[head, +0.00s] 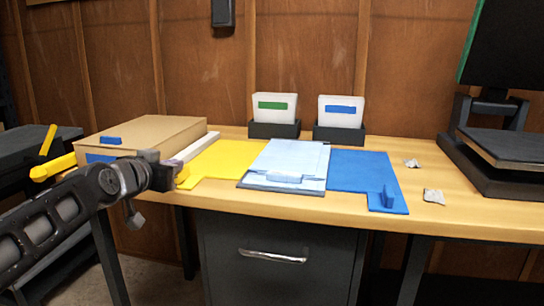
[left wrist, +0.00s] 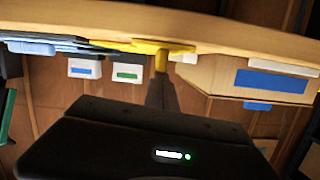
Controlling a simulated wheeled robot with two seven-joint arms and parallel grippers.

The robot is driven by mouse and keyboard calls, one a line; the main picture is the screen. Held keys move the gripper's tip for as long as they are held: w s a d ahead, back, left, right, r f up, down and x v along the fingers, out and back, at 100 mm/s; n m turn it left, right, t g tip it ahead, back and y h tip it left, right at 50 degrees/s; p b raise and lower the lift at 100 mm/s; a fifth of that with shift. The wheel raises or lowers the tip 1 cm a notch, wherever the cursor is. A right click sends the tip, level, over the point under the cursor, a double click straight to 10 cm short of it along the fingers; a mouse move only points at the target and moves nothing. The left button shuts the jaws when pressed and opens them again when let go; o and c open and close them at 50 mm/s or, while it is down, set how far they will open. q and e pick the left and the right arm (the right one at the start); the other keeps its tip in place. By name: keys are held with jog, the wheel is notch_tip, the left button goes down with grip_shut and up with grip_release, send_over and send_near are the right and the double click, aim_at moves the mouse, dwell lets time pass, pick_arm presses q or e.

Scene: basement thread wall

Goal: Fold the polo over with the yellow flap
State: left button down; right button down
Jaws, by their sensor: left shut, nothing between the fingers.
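The light blue polo (head: 288,160) lies flat on the dark middle panel of the folding board. The yellow flap (head: 225,158) lies flat to its left, with a yellow tab (head: 183,176) at its front left corner. The blue flap (head: 365,175) lies flat to its right. My left gripper (head: 172,176) is shut and empty at the yellow tab, over the table's front edge. In the left wrist view, the picture is upside down and the yellow tab (left wrist: 161,60) shows right at the fingertips; I cannot tell whether they touch. My right gripper is not in view.
A cardboard box (head: 145,138) stands close behind my left gripper. Two dark holders with white cards, green-marked (head: 278,106) and blue-marked (head: 341,109), stand at the back. Crumpled scraps (head: 433,196) and a dark press (head: 505,155) are at the right. A drawer cabinet (head: 275,255) stands below.

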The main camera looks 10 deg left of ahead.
pick_arm(q)
jog(key=shift+f, duration=0.1)
